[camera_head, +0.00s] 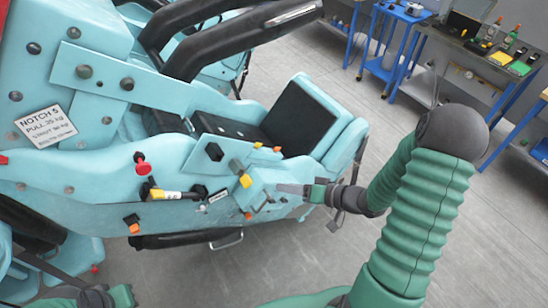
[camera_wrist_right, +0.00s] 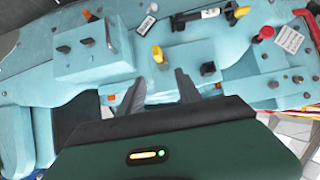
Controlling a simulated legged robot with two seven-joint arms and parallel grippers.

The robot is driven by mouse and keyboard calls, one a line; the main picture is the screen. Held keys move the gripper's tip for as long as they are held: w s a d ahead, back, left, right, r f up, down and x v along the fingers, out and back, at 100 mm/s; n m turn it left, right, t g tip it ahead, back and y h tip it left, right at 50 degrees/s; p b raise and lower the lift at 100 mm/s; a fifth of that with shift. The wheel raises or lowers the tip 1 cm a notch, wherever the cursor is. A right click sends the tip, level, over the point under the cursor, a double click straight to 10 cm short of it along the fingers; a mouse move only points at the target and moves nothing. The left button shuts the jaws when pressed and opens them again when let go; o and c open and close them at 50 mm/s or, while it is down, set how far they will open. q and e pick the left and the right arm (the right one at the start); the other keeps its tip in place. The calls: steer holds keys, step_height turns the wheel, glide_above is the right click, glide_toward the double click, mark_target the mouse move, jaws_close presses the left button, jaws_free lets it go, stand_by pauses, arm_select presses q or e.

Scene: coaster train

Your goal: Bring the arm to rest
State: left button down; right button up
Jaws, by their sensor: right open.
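My right gripper (camera_head: 287,188) comes in from the right and sits in front of the teal box on the side of the coaster car (camera_head: 90,205). In the right wrist view its two dark fingers (camera_wrist_right: 160,88) are spread, with nothing between them. A yellow knob (camera_wrist_right: 157,54) is just beyond the fingertips, apart from them as far as I can tell. A black knob (camera_wrist_right: 207,68) and a red knob (camera_wrist_right: 266,33) are further right. My left gripper (camera_head: 108,297) shows only partly at the bottom left; its jaws are unclear.
The seat (camera_head: 300,118) and black restraint bars (camera_head: 240,40) are above the side panel. A yellow-ended lever (camera_head: 165,194) sticks out of the panel. A blue trolley (camera_head: 395,45) and a workbench (camera_head: 490,60) stand at the back right. Grey floor (camera_head: 290,265) lies open below.

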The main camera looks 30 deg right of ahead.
step_height(320, 180, down, 10)
steer(key=w+n+g+h+b, duration=0.1)
steer(key=n+g+h+b, duration=0.25)
steer(key=h+b, duration=0.45)
steer(key=s+a+f+g+y+b, duration=0.2)
steer(key=s+a+g+b, duration=0.3)
steer(key=s+a, duration=0.4)
steer(key=shift+s+a+b, duration=0.3)
steer(key=shift+a+b, duration=0.5)
steer(key=shift+a, duration=0.4)
steer(key=shift+n, duration=0.25)
